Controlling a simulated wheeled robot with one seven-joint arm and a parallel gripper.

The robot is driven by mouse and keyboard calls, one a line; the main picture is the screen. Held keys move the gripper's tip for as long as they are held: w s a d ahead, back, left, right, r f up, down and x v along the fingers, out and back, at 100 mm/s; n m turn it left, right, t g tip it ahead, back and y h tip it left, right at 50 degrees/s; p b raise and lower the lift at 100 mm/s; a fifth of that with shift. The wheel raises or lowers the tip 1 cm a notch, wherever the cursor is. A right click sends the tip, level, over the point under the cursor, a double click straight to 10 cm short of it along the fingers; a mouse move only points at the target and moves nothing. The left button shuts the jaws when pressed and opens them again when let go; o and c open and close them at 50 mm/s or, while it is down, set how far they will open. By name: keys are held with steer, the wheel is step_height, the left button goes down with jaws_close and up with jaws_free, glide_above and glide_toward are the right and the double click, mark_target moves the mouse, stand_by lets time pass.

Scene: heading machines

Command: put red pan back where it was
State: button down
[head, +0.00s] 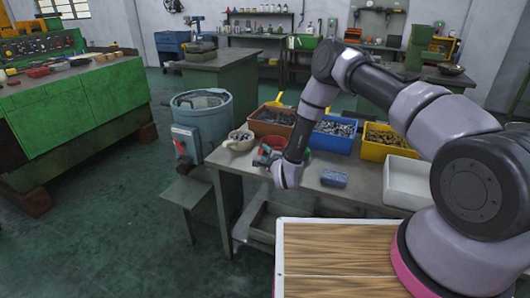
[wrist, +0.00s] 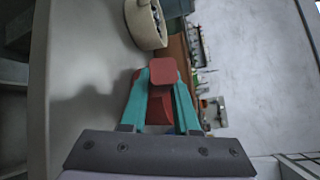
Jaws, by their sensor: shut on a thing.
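My gripper (wrist: 161,85) has teal fingers and is shut on the red pan (wrist: 163,72), which shows as a small red square end with more red between the fingers. In the head view the red pan (head: 272,146) is partly hidden by my gripper (head: 270,160) near the left end of the grey table (head: 312,192). I cannot tell whether the pan touches the table. A cream pan (head: 239,141) with small parts in it sits just left of it; it also shows in the wrist view (wrist: 148,28), beyond the fingertips.
Behind the gripper stand a brown bin (head: 270,128), a blue bin (head: 333,143) and a yellow bin (head: 384,152). A blue block (head: 334,179) lies on the table, with a white bin (head: 405,187) to the right. A blue-grey tub machine (head: 203,120) stands close left.

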steer(key=c, duration=0.7)
jaws_free()
steer(key=shift+o, duration=0.2)
steer(key=shift+r, duration=0.1)
